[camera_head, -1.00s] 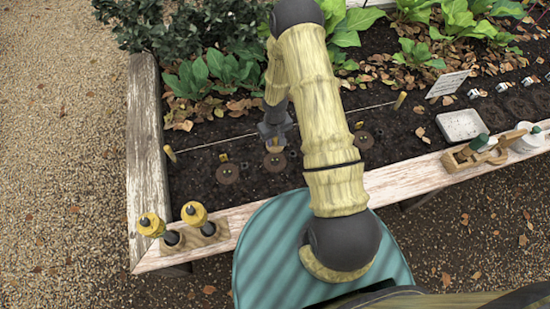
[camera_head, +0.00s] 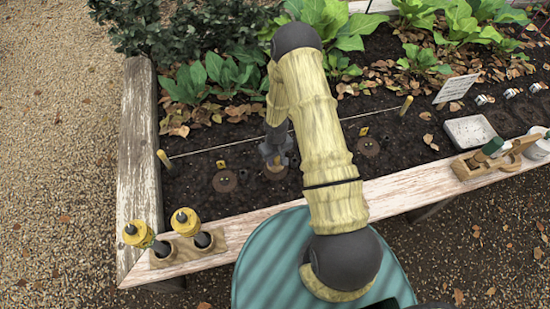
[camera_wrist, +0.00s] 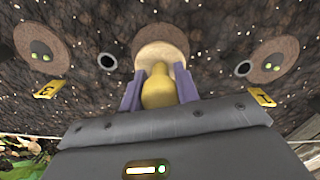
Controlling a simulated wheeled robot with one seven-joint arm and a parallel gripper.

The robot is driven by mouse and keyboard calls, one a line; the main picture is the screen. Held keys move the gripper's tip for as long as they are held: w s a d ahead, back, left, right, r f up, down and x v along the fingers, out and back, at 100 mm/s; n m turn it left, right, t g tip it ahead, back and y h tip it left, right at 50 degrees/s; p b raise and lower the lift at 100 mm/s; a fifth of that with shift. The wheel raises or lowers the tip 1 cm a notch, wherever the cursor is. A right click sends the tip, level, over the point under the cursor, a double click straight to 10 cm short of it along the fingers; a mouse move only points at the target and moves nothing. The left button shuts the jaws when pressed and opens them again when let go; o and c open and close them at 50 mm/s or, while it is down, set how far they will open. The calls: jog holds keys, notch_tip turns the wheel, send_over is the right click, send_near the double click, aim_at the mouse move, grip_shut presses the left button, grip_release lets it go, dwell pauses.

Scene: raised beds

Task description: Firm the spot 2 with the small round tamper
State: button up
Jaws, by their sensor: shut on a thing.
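My gripper (camera_head: 277,152) is shut on the small round tamper (camera_wrist: 158,88), around its yellowish handle. The tamper's pale round foot (camera_wrist: 160,52) points down at the middle soil spot (camera_wrist: 160,32) and covers most of it. In the head view the foot (camera_head: 275,172) appears at or just above that spot; I cannot tell if it touches. A second round spot (camera_head: 225,181) lies to the left and a third (camera_head: 368,146) to the right, each with small green dots and a yellow tag.
Two yellow-topped tools (camera_head: 185,220) stand in a wooden holder on the bed's front board (camera_head: 400,187). A string runs behind the spots between two pegs (camera_head: 405,105). A pale tray (camera_head: 470,132) and a wooden tool rack (camera_head: 485,160) are at right. Leafy plants stand behind.

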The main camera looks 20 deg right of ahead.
jog(key=shift+f+b, duration=0.7)
jog(key=shift+f, duration=0.3)
jog(key=shift+f, duration=0.55)
dwell(1.6)
jog(key=shift+r, duration=0.1)
jog(key=shift+r+p, duration=2.75)
jog(key=shift+r, duration=0.7)
jog(key=shift+w, duration=0.1)
